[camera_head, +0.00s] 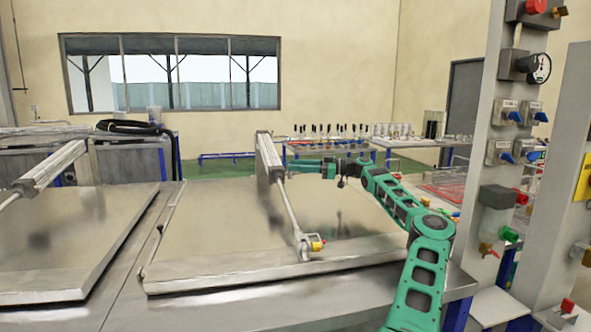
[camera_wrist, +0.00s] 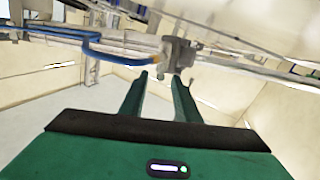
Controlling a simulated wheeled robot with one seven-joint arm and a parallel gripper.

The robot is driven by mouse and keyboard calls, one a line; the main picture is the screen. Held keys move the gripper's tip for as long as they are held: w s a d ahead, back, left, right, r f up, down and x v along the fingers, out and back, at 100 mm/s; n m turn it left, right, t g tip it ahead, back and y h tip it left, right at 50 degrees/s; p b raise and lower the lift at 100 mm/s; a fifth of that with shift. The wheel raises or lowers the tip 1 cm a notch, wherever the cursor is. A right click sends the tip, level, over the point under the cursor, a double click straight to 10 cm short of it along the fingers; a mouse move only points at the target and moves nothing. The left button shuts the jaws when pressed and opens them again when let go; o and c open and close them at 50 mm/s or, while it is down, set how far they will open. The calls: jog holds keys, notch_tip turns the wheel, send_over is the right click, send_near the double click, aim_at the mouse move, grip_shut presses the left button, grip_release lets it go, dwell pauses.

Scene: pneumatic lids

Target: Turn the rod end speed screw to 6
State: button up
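A pneumatic cylinder (camera_head: 266,152) stands tilted over the middle lid (camera_head: 225,225). Just beyond the tips is the grey end block (camera_wrist: 178,50) of the cylinder, with a blue hose (camera_wrist: 95,45) and an orange fitting. I cannot make out the speed screw's setting.
A second lid with its own cylinder (camera_head: 45,168) lies at the left. A grey post (camera_head: 503,140) with valves, blue levers and a gauge stands at the right. Benches with small parts (camera_head: 330,140) stand at the back. Air above the middle lid is mostly free.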

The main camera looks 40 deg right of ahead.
grip_shut()
dwell(0.3)
jog(key=shift+m+t+h, duration=0.3)
jog(key=a+m+h, duration=0.1)
jog(key=m+h, duration=0.4)
jog(key=h, duration=0.1)
jog(key=a+m+t+h, duration=0.1)
jog(key=m+h, duration=0.4)
jog(key=h, duration=0.2)
jog(key=a+m+h, duration=0.1)
jog(key=m+h, duration=0.4)
jog(key=h, duration=0.2)
jog(key=shift+a+t, duration=0.3)
jog(key=shift+t, duration=0.1)
jog(key=shift+w+m+g+h, duration=0.1)
jog(key=shift+m+g+h, duration=0.7)
jog(key=shift+m+h, duration=0.4)
